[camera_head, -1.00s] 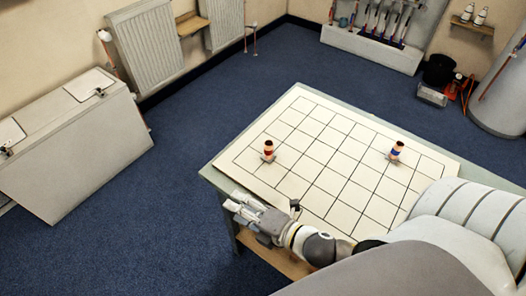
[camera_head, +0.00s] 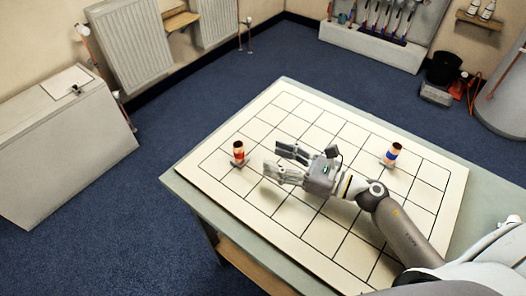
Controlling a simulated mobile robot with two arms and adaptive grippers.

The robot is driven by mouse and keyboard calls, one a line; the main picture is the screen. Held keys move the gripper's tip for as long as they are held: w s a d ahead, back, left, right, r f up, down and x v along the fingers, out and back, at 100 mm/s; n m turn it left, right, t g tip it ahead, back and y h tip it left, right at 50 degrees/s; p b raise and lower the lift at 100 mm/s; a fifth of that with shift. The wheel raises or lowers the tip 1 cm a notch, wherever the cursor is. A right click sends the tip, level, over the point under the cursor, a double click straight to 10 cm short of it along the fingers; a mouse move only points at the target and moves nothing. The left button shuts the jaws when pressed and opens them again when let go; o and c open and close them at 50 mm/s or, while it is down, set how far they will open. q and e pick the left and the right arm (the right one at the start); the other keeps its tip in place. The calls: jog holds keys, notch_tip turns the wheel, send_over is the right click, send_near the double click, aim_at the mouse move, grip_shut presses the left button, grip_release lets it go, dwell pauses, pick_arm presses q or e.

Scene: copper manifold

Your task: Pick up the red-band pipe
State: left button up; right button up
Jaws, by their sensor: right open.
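The red-band pipe (camera_head: 238,152) is a short copper piece with a red band and a dark top. It stands upright on the white gridded board (camera_head: 330,232), near the board's left corner. My right gripper (camera_head: 275,164) is open and empty over the board. Its fingers point left toward the red-band pipe, with a small gap between the fingertips and the pipe. A similar pipe with a blue band (camera_head: 391,155) stands upright at the right, beyond my right wrist. My left gripper does not show.
The board lies on a pale table (camera_head: 196,190) with a lower wooden shelf (camera_head: 262,272). Most grid squares are bare. A white cabinet (camera_head: 60,140) stands at the left, radiators (camera_head: 150,45) line the wall, and a black bucket (camera_head: 443,68) stands at the back right.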

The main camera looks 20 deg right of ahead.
aim_at(243, 146)
jog(key=x, duration=0.2)
jog(key=p+x, duration=0.1)
jog(key=x, duration=0.2)
jog(key=shift+s+a+r, duration=0.2)
jog(key=shift+s+r, duration=0.05)
jog(key=shift+w+a, duration=0.15)
jog(key=p+x, duration=0.2)
jog(key=x, duration=0.3)
jog(key=shift+f, duration=0.1)
jog(key=shift+w, duration=0.2)
jog(key=shift+c, duration=1.4)
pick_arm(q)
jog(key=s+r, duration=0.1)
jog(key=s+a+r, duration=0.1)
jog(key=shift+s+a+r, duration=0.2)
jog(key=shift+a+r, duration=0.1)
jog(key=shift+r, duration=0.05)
pick_arm(e)
grip_shut()
